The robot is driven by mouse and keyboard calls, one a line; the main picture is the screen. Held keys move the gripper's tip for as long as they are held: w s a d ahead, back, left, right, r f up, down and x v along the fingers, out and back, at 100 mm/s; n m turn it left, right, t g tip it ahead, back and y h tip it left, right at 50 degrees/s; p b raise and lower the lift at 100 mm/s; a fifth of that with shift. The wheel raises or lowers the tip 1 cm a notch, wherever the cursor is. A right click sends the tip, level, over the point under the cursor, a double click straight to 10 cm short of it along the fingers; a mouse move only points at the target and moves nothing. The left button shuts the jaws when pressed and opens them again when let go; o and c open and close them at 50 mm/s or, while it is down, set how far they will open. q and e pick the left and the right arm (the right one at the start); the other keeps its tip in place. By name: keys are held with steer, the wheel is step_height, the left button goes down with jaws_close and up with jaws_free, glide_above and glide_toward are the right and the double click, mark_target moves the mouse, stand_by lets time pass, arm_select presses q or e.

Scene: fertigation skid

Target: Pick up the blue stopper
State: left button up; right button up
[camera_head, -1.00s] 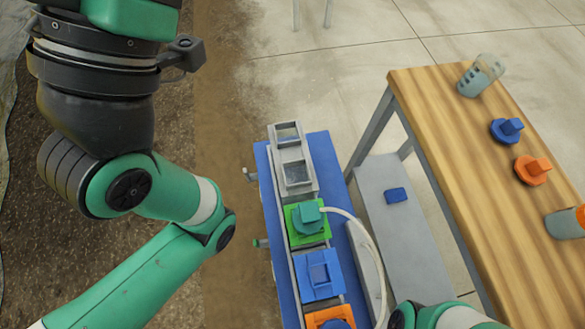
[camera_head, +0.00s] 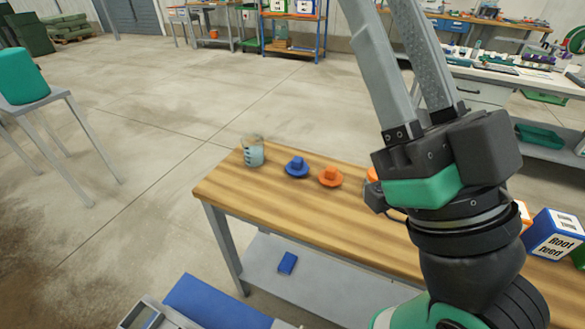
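The blue stopper (camera_head: 297,167), a round disc with a raised block-shaped grip, sits on the wooden table top near its far edge. My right gripper (camera_head: 396,45) rises in front of the table to the right of the stopper and points up. Its two grey fingers stand apart with a gap between them, and I see nothing held in it. The fingertips run out of the top of the picture. The stopper is clear of the gripper and unobstructed. My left gripper is out of view.
An orange stopper (camera_head: 330,177) sits just right of the blue one. A clear beaker (camera_head: 253,151) stands to its left. A small blue block (camera_head: 287,263) lies on the lower shelf. Boxes, including a blue one (camera_head: 553,235), stand at the right. The table's front left is bare.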

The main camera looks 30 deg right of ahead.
steer(key=shift+o, duration=0.2)
stand_by(0.3)
steer(key=o, duration=0.9)
steer(key=shift+c, duration=0.2)
